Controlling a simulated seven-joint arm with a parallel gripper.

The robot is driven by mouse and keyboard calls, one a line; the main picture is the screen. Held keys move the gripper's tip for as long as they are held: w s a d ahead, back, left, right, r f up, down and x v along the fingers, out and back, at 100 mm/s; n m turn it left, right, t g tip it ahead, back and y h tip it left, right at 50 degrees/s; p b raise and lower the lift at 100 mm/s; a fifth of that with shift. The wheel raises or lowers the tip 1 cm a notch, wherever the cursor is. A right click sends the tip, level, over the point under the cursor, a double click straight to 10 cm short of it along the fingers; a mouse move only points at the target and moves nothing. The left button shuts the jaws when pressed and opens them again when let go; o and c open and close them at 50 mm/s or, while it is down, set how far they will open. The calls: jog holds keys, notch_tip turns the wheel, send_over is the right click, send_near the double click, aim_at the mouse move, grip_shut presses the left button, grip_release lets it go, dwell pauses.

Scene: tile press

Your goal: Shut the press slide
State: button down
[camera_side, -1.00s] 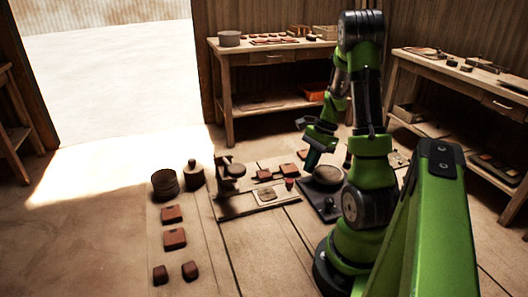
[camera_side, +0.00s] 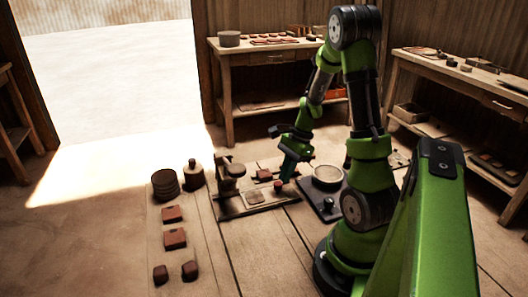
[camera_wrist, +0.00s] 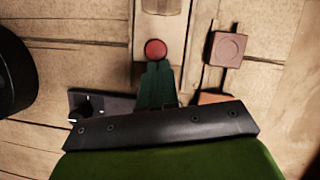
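The press (camera_side: 228,172) stands left of my gripper in the side view, a wooden frame with a round dark head. Its pale slide (camera_side: 262,205) sticks out to the right from under the head, with a grey tile (camera_side: 254,197) on it. A red knob (camera_side: 278,186) is at the slide's outer end; it also shows in the wrist view (camera_wrist: 155,49). My gripper (camera_side: 284,178) is low at the knob's outer side. In the wrist view its teal fingers (camera_wrist: 157,66) are together, their tips right beside the knob. Whether they touch it is unclear.
A round pale dish on a dark base (camera_side: 327,177) stands right of my gripper. Red-brown tiles (camera_side: 174,238) and a dark round stack (camera_side: 165,184) lie left of the press. A small red-brown block (camera_wrist: 227,49) is near the knob.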

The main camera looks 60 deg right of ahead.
send_over(255, 196)
jog(key=s+d, duration=0.1)
jog(key=d, duration=0.1)
jog(key=shift+s, duration=0.1)
jog(key=shift+a, duration=0.1)
jog(key=s+d, duration=0.1)
jog(key=d, duration=0.1)
jog(key=s+d, duration=0.1)
jog(key=d, duration=0.1)
jog(key=shift+s+d, duration=0.1)
jog(key=shift+s, duration=0.05)
jog(key=v, duration=0.9)
jog(key=a+r+n+t, duration=0.1)
jog(key=a+r+n, duration=0.3)
jog(key=a+n, duration=0.2)
jog(key=s+a+r+n+t+h, duration=0.1)
jog(key=a+r+n+t, duration=0.1)
jog(key=a+n, duration=0.5)
jog(key=a+r+n+t, duration=0.2)
jog(key=a+r+n, duration=0.3)
jog(key=a, duration=0.6)
jog(key=shift+s+a+r+n+h, duration=0.3)
jog(key=shift+a+n+h, duration=0.1)
jog(key=shift+n, duration=0.6)
